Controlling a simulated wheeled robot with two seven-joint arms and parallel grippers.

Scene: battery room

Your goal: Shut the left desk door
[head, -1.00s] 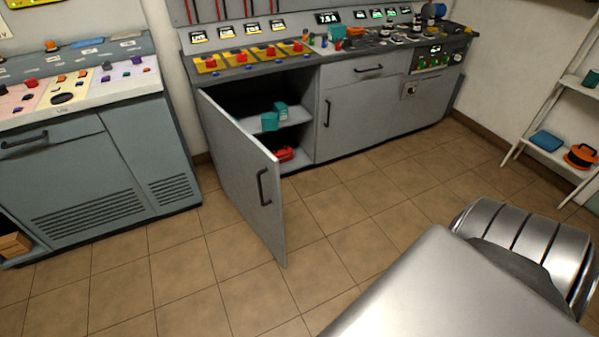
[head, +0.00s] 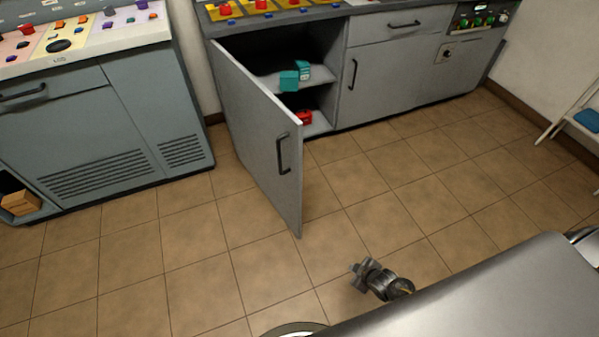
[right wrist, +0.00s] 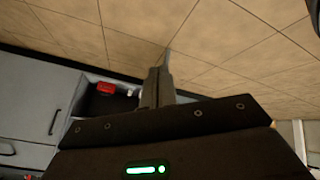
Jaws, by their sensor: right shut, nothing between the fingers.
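The left desk door (head: 258,135) is a grey panel with a dark bar handle (head: 283,154). It stands wide open, swung out into the room from its left edge. Behind it the open compartment holds a shelf with teal items (head: 294,76) and a red item (head: 304,118) lower down. My right gripper (head: 358,268) is low in the head view, over the floor, in front of the door and apart from it. Its fingers (right wrist: 162,75) are shut and empty in the right wrist view, with the red item (right wrist: 106,88) beyond. My left gripper is not in view.
A closed right desk door (head: 385,85) and a drawer (head: 398,25) are beside the opening. Another grey console (head: 80,120) stands at the left, with a brown box (head: 20,202) in its lower opening. Tiled floor before the desk is clear.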

